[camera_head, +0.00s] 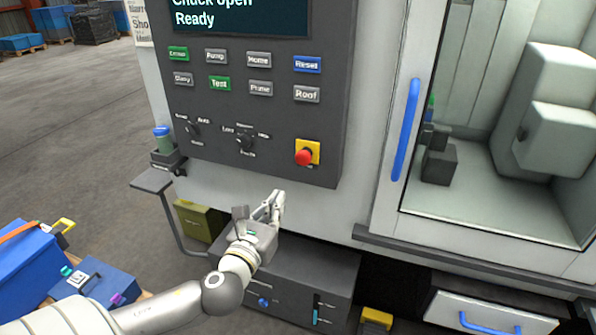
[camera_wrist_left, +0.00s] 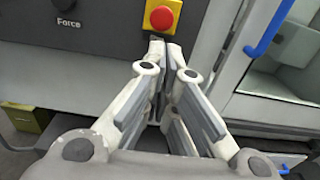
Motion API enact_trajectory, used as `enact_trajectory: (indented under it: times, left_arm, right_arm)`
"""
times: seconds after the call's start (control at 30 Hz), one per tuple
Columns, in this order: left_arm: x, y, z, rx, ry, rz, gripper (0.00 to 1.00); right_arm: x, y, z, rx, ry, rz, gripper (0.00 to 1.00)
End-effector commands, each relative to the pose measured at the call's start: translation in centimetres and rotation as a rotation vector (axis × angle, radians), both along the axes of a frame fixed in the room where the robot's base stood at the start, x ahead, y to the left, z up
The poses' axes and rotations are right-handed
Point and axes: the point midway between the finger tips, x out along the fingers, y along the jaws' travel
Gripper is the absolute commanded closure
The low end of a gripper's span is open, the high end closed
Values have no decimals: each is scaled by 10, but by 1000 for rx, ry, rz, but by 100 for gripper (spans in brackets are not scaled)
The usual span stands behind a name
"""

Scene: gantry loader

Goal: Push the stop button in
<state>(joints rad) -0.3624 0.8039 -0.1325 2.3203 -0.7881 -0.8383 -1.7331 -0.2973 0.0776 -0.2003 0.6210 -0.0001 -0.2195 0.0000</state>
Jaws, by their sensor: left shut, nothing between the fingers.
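The stop button (camera_head: 305,157) is a red mushroom head on a yellow square plate, at the lower right of the dark control panel (camera_head: 225,130). It also shows in the left wrist view (camera_wrist_left: 161,18), straight ahead of the fingertips near the top edge. My left gripper (camera_head: 278,196) is shut and empty, below and to the left of the button in the head view. In the left wrist view its fingertips (camera_wrist_left: 165,42) lie just under the yellow plate in the picture; a gap shows in the head view. My right gripper is not in view.
The panel holds several labelled keys, two rotary knobs (camera_head: 245,142) and a screen (camera_head: 240,15). A blue door handle (camera_head: 405,130) stands right of the panel. A grey cabinet (camera_head: 300,275) is below the gripper. A blue case (camera_head: 95,285) sits at lower left.

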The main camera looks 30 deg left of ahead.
Motion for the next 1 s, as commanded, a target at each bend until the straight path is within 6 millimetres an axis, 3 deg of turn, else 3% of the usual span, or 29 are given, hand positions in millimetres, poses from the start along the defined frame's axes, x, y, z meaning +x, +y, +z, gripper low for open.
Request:
enact_trajectory:
  times: [0.17, 0.7, 1.0]
  left_arm:
    - [19, 5, 3, -1, -2, 3, 100]
    - [111, 27, 3, -3, -1, 3, 100]
    - [133, 32, 0, -2, 1, 1, 100]
  right_arm:
    - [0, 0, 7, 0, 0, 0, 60]
    - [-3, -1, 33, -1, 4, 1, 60]
    - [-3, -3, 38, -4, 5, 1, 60]
